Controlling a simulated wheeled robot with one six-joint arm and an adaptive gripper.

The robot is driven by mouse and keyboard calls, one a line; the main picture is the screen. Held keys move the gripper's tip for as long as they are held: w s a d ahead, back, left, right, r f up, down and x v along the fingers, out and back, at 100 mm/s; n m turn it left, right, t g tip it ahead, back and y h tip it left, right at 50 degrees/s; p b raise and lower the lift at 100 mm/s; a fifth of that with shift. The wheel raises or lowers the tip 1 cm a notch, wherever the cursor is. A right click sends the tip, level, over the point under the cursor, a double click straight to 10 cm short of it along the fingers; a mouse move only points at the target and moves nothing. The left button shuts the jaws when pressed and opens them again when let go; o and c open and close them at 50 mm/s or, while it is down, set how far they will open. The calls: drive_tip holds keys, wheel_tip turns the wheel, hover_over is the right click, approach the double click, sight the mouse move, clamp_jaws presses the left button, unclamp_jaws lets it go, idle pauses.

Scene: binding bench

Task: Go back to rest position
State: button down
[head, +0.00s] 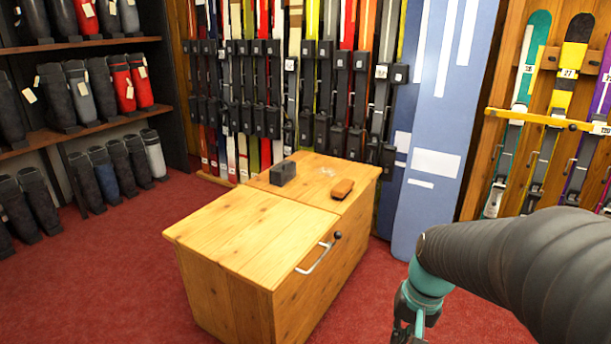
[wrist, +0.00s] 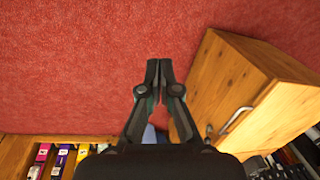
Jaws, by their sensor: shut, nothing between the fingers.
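My gripper (wrist: 159,65) is shut and empty in the wrist view, its two fingertips together. It hangs over the red carpet (wrist: 80,65), to the left of the wooden bench (wrist: 225,70). In the head view my arm reaches in from the right edge, and the gripper end is cut off by the bottom edge. The arm is right of the wooden bench (head: 230,230) and apart from it.
On the bench lie a dark block (head: 283,173) and an orange-brown block (head: 342,189); a metal handle (head: 318,258) is on its side. Boot shelves (head: 90,45) stand left, skis (head: 345,80) behind, a blue panel (head: 432,150) and more skis right. Red carpet (head: 100,270) is clear at left.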

drive_tip(key=s+a+r+n+t+h, duration=0.1)
drive_tip(key=s+a+r+n+t, duration=0.1)
drive_tip(key=s+r+t, duration=0.3)
drive_tip(key=shift+s+r+n+h, duration=0.3)
drive_tip(key=shift+s+r+n, duration=0.4)
drive_tip(key=shift+s+r, duration=1.7)
